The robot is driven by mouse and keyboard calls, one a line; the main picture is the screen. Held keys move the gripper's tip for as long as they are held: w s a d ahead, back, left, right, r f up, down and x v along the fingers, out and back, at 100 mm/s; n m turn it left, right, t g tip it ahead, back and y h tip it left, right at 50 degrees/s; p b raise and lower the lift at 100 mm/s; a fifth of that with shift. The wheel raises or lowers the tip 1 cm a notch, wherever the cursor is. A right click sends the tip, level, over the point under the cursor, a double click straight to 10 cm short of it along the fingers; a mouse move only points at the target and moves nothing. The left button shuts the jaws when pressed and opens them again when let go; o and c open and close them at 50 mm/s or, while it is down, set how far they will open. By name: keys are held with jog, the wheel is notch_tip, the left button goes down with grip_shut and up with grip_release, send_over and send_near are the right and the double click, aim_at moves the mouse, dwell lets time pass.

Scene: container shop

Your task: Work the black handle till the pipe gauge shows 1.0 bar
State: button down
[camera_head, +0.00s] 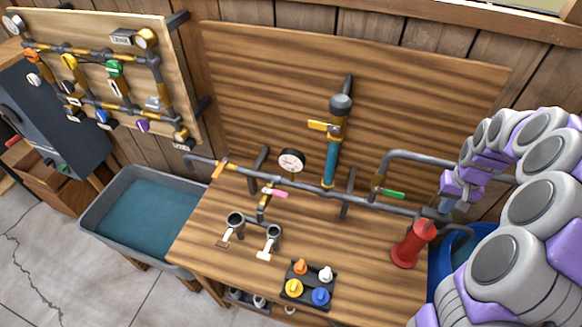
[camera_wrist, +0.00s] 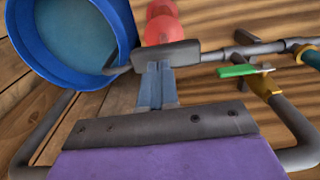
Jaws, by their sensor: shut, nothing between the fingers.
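The dark handle (camera_wrist: 165,55) lies across the tips of my fingers in the wrist view, beside the red pump (camera_wrist: 160,22). The red pump also stands at the bench's right end in the head view (camera_head: 411,246). My gripper (camera_wrist: 155,72) is shut and empty, with its tips at the handle's near edge; I cannot tell whether they touch it. In the head view my gripper (camera_head: 444,207) is above and right of the pump. The round white pipe gauge (camera_head: 292,160) is on the pipe at the back of the bench; its reading is too small to tell.
A blue bucket of water (camera_wrist: 75,38) is beside the pump. A green-handled valve (camera_wrist: 240,70) and grey pipes are close to my gripper. Colored plugs in a black tray (camera_head: 308,284) sit at the bench front. A grey water tub (camera_head: 110,198) stands left.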

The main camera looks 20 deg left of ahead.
aim_at(438, 217)
dwell(0.4)
jog(key=shift+s+f+b, duration=0.1)
jog(key=shift+f+b, duration=0.6)
jog(key=shift+f, duration=2.25)
jog(key=shift+r+p, duration=0.75)
jog(key=shift+r, duration=2.3)
jog(key=s+a+r+b, duration=0.2)
jog(key=s+a+r, duration=0.15)
jog(key=s, duration=0.35)
jog(key=s+a+r+b, duration=0.2)
jog(key=s+a+b, duration=0.1)
jog(key=s+a, duration=0.3)
jog(key=s+a+f+g+b, duration=0.1)
jog(key=s+b, duration=0.3)
jog(key=s, duration=2)
jog(key=shift+a+f+g+b, duration=0.4)
jog(key=shift+a+f, duration=0.1)
jog(key=shift+a, duration=0.15)
